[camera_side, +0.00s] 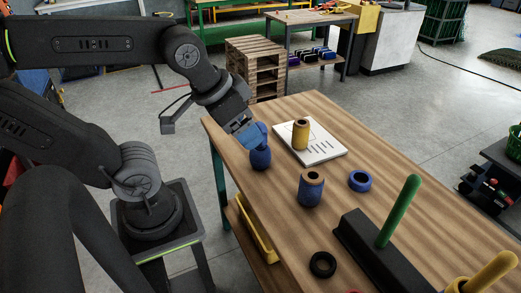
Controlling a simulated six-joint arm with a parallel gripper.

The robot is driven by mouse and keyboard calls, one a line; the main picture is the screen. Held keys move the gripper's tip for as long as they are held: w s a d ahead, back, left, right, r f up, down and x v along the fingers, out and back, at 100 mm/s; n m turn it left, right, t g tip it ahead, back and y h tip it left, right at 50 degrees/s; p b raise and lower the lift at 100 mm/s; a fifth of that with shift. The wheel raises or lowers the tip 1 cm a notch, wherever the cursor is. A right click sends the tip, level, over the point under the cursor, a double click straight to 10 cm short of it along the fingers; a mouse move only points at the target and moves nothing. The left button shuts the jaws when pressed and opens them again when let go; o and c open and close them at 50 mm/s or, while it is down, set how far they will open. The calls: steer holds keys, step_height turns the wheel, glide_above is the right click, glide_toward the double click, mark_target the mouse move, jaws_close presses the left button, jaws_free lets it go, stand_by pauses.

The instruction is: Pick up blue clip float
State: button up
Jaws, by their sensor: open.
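A blue float (260,159) with a rounded body and a narrower top stands near the left edge of the wooden table; I take it for the blue clip float. My gripper (253,136) is open just above it, its blue-tinted fingers close around or beside the float's top. The fingers partly hide that top, and I cannot tell whether they touch it.
On the table (400,225), a yellow spool (300,134) stands on a white printed sheet (322,149). A blue spool (311,190), a blue ring (360,181), a black ring (322,264) and a black block (375,250) with a green peg (398,212) stand nearby.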

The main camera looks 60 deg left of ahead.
steer(key=shift+c, duration=1.4)
steer(key=w+a+f+n+g+y, duration=0.2)
steer(key=w+a+f+n+g, duration=0.2)
steer(key=w+a+n, duration=0.5)
steer(key=w+a+f+n+g+y, duration=0.2)
steer(key=w+a+f+n+g, duration=0.2)
steer(key=w+a+n, duration=0.5)
steer(key=shift+n, duration=0.4)
steer(key=x, duration=0.5)
steer(key=a+x, duration=0.1)
steer(key=x, duration=0.2)
steer(key=shift+s, duration=0.45)
steer(key=shift+x, duration=2.7)
